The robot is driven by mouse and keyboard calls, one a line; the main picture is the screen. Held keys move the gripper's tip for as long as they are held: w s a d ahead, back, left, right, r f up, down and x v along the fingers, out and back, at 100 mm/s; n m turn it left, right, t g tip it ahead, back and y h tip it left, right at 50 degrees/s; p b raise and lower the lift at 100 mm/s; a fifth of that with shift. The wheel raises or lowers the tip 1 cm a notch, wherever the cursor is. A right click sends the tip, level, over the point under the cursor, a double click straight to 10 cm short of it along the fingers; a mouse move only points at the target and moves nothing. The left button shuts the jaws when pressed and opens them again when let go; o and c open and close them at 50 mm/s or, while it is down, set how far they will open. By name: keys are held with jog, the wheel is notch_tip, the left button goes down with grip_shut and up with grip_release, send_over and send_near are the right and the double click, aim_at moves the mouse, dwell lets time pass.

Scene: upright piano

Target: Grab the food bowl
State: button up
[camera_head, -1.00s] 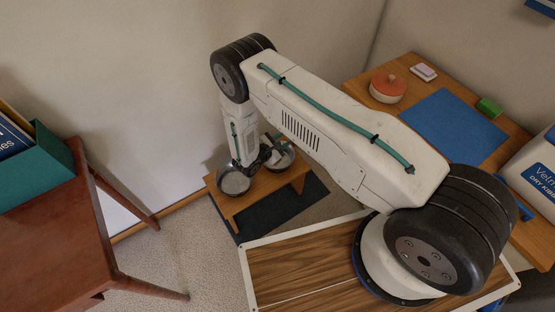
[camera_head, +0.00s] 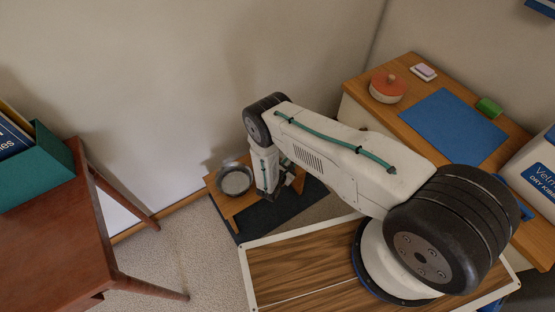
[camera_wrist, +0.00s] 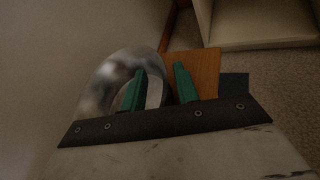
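A low wooden feeder stand (camera_head: 222,204) is against the wall. A round metal bowl (camera_head: 235,180) sits in its left side, with a greyish inside; I cannot tell its contents. A second bowl on the right side is mostly hidden by my arm. In the wrist view a shiny metal bowl (camera_wrist: 112,75) is close below, at left. My gripper (camera_wrist: 162,78) has two green fingers apart, one over the bowl and the other over the wood, with the bowl's rim seemingly between them. Contact is not clear. In the head view my gripper (camera_head: 268,193) is over the stand's right part.
A dark mat (camera_head: 262,222) lies under the stand. A reddish-brown table (camera_head: 50,235) stands at left. At right, a wooden cabinet (camera_head: 410,58) holds a lidded red pot (camera_head: 387,89), a blue mat (camera_head: 452,125) and a green block (camera_head: 488,107).

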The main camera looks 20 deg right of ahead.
jog(key=shift+w+d+f, duration=0.1)
jog(key=shift+w+d, duration=0.05)
grip_shut()
